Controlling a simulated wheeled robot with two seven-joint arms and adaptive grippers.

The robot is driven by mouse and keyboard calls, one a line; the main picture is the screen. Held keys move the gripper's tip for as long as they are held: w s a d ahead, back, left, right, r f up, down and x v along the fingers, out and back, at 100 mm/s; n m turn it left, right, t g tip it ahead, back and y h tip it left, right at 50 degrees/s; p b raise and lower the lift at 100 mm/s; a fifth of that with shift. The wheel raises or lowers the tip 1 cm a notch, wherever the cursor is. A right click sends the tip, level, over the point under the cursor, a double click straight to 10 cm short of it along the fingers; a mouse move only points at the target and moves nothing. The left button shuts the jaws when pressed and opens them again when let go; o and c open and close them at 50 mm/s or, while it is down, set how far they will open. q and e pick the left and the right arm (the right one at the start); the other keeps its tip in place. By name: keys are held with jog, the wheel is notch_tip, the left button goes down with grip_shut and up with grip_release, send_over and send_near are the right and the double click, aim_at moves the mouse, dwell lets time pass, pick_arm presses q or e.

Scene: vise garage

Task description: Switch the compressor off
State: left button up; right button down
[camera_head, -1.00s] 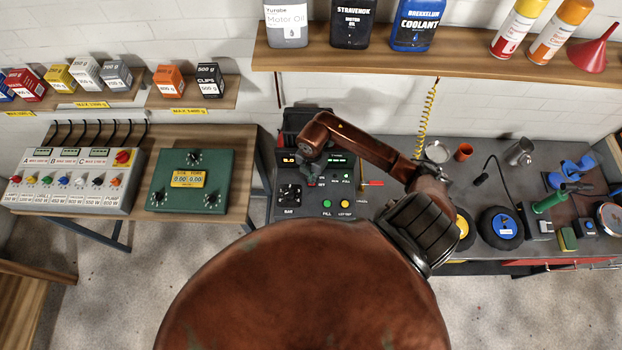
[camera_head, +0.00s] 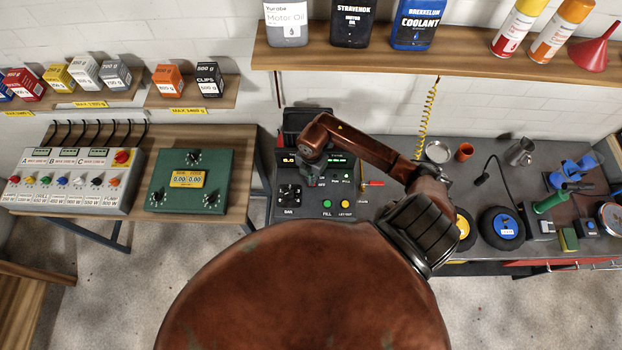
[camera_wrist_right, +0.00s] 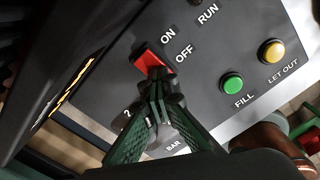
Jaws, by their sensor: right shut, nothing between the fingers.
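In the head view the right gripper (camera_head: 314,180) is over the panel, and my arm hides part of the panel. My left gripper is out of view.
A green FILL button (camera_wrist_right: 231,85) and a yellow LET OUT button (camera_wrist_right: 272,51) are close by on the panel. A BAR knob (camera_head: 289,194) is at its left. A green box (camera_head: 189,181) stands left; a cluttered bench lies right.

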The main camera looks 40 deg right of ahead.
jog(key=shift+r+p, duration=2.75)
jog(key=shift+r, duration=0.75)
jog(key=shift+f, duration=0.1)
